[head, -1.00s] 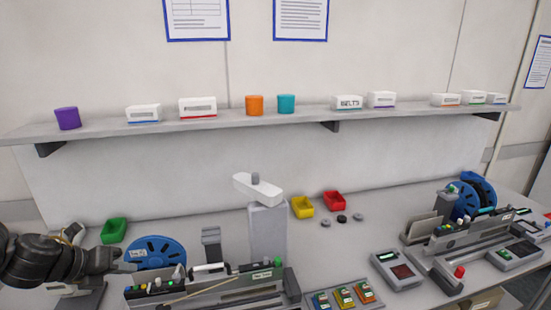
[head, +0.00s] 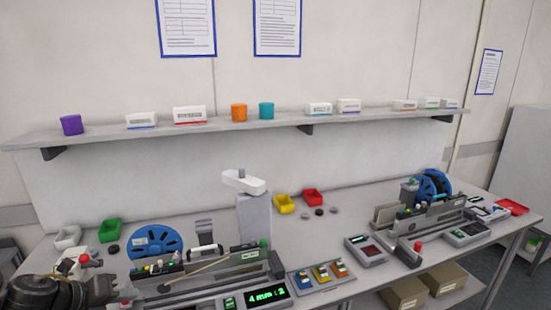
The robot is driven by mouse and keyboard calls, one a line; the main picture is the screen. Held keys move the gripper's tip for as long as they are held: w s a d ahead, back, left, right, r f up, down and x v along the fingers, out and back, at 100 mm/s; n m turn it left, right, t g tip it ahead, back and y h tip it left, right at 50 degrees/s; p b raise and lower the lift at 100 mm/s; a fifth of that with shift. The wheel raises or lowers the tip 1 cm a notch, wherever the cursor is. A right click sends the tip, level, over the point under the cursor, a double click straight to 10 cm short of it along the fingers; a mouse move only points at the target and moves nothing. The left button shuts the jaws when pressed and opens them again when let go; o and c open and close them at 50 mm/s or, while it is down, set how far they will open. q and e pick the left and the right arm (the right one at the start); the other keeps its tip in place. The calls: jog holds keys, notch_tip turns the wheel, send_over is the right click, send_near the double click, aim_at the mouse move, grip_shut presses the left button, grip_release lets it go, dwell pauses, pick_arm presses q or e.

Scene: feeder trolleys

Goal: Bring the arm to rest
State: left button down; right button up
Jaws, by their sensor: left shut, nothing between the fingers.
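My left arm comes in at the lower left of the head view, and its dark gripper (head: 112,290) is low over the front left of the bench, beside the left feeder trolley (head: 205,275). Its fingers look closed with nothing between them. The left feeder carries a blue reel (head: 155,244) at its back and a lit green display (head: 267,293) at its front. A machine part with a red knob (head: 85,261) stands just behind the gripper, partly hidden by my arm. My right gripper is not in view.
A second feeder (head: 430,215) with a blue reel stands at the right. Green (head: 109,231), yellow (head: 284,204) and red (head: 313,197) bins sit along the back. A wall shelf (head: 340,122) holds boxes and cups. Cardboard boxes (head: 403,293) lie below the bench.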

pick_arm(q)
jog(key=s+d+f+n+t+y, duration=0.15)
jog(key=s+d+f+n, duration=0.25)
jog(key=d+f+n, duration=0.65)
jog(key=s+f+n+g+y, duration=0.1)
jog(key=s+f+n+g, duration=0.1)
jog(key=s+f+n, duration=0.35)
jog(key=s+f+n+g+y, duration=0.1)
jog(key=s+f+n+g, duration=0.2)
jog(key=s+n, duration=0.55)
jog(key=s+f+n+g+y, duration=0.15)
jog(key=s+f+n, duration=0.3)
jog(key=s, duration=0.45)
notch_tip(320, 180, down, 24)
jog(key=s+g, duration=0.1)
jog(key=g, duration=0.1)
jog(key=s+a+f, duration=0.2)
jog(key=s+f, duration=1.4)
jog(key=f, duration=0.1)
jog(key=shift+s+a+g+b, duration=0.25)
jog(key=shift+g+b, duration=0.15)
